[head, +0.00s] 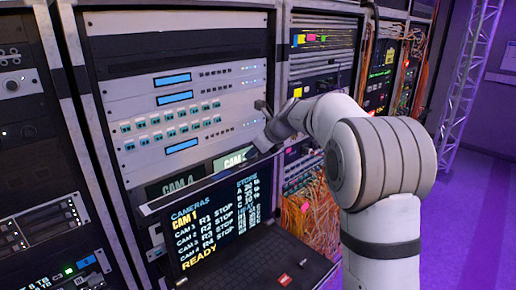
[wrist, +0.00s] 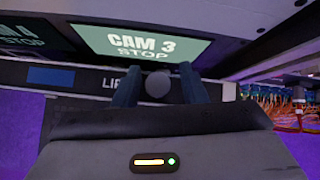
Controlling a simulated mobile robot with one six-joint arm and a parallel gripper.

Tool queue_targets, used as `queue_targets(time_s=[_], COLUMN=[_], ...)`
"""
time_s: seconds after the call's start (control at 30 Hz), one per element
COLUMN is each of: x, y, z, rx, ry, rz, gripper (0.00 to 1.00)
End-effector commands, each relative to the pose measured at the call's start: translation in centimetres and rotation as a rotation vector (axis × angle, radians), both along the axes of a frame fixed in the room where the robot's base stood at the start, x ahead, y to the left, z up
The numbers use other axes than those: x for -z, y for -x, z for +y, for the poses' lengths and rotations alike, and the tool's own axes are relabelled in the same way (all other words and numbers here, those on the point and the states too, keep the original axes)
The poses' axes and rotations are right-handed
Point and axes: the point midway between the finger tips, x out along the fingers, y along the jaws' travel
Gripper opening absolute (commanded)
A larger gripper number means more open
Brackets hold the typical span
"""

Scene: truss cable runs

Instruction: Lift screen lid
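The screen lid (head: 212,222) stands raised and tilted back in the head view, with camera text and READY on its dark display. My gripper (head: 266,142) is at the upper right end of the lid's top edge; its fingers are hard to make out there. In the wrist view my gripper's two dark fingers (wrist: 160,74) stand apart. A round grey knob (wrist: 157,88) shows between them, with a gap on each side. Contact between fingers and knob cannot be told.
A panel reading CAM 3 STOP (wrist: 142,45) is close beyond my fingers. A dark keyboard deck (head: 262,272) lies below the lid. Rack units with buttons (head: 180,120) stand behind. Orange cables (head: 310,225) hang at the right, and a truss (head: 470,85) stands farther right.

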Motion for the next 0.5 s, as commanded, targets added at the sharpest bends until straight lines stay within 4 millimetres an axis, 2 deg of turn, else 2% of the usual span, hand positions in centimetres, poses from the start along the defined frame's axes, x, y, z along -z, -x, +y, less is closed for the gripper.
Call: queue_targets(time_s=[0.33,0.5], x=[-0.5,-2.0], y=[0.1,1.2], z=[-0.2,-1.2], rx=[0.002,0.003], ry=[-0.001,-0.001], rz=[-0.007,-0.010], gripper=[0.45,0.45])
